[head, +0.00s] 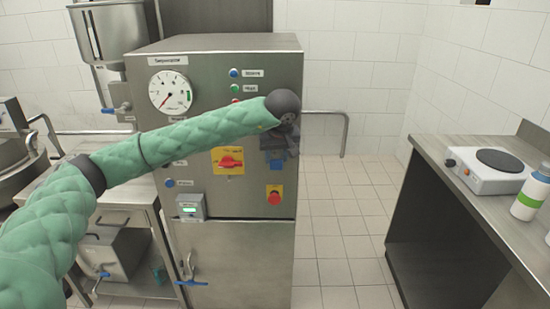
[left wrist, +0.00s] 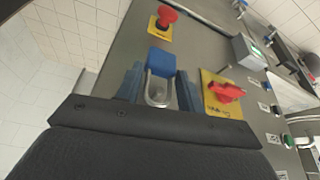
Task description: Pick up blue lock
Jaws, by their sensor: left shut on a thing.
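The blue lock (left wrist: 160,58) has a blue body and a grey metal shackle, and sits between the two fingers of my left gripper (left wrist: 158,88) in the left wrist view. The fingers are shut on it. In the head view my left gripper (head: 277,158) is in front of the right side of the steel machine, and the lock is hard to make out there. The red rotary switch on its yellow plate (head: 229,161) is to the left of the gripper; it also shows in the left wrist view (left wrist: 226,92). My right gripper is in neither view.
The steel machine (head: 245,255) carries a gauge (head: 170,92), several buttons and a red emergency stop (head: 274,195) below the gripper. A counter at right holds a hot plate (head: 492,168) and a bottle (head: 530,194). The tiled floor between them is clear.

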